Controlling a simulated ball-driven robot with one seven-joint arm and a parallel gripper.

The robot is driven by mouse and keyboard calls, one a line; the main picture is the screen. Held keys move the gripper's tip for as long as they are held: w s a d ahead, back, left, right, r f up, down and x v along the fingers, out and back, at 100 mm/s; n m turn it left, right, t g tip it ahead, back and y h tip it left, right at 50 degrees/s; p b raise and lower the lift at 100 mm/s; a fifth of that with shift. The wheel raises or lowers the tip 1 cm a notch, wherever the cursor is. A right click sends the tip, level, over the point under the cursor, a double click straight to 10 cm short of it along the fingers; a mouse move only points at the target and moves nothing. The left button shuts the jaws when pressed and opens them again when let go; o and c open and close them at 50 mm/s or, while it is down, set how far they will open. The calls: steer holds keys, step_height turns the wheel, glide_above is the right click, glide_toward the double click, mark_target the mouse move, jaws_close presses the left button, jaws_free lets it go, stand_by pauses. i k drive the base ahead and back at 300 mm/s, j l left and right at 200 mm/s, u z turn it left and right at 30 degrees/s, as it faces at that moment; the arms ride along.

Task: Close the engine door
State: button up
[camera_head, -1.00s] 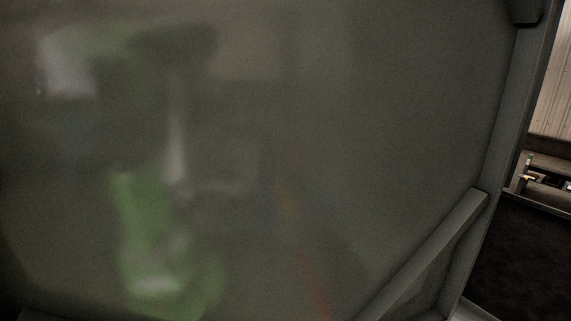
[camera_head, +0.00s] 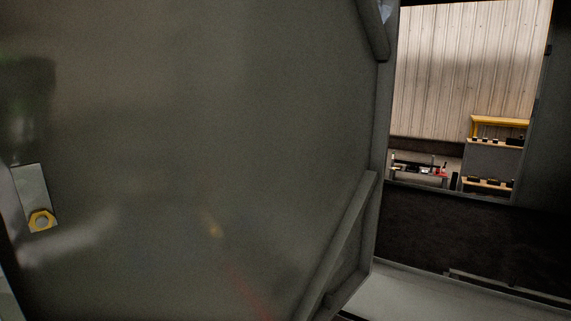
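A large dark grey metal door panel (camera_head: 190,130), which I take to be the engine door, fills the left and middle of the head view. Its surface is smooth and faintly reflective. A diagonal brace (camera_head: 340,245) runs along its lower right, beside the frame edge. At the far left is a pale plate with a yellow hexagonal fitting (camera_head: 41,221); I cannot tell whether it is a latch. The panel stands at an angle to the opening on the right. My gripper is not in view.
To the right, an opening shows a corrugated wall (camera_head: 465,75), a bench (camera_head: 425,172) with small items, and yellow-edged shelves (camera_head: 497,124). Below it is a dark wall (camera_head: 470,230). A pale floor strip (camera_head: 430,295) lies at the lower right.

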mark_target(200, 159)
steer(key=j+z, duration=0.15)
steer(key=j, duration=0.25)
steer(key=k+j+z, duration=0.1)
steer(key=j, duration=0.3)
steer(key=k+j+z, duration=0.15)
steer(key=j, duration=0.2)
steer(key=j+z, duration=0.45)
steer(key=j, duration=1.5)
steer(key=i+j, duration=0.1)
steer(key=j, duration=0.5)
steer(key=k+j, duration=0.1)
steer(key=j+u, duration=0.2)
steer(key=j, duration=0.55)
steer(key=i+j+u, duration=0.1)
steer(key=j, duration=0.2)
steer(key=i+j+u, duration=0.15)
steer(key=i+j, duration=0.05)
steer(key=j, duration=0.1)
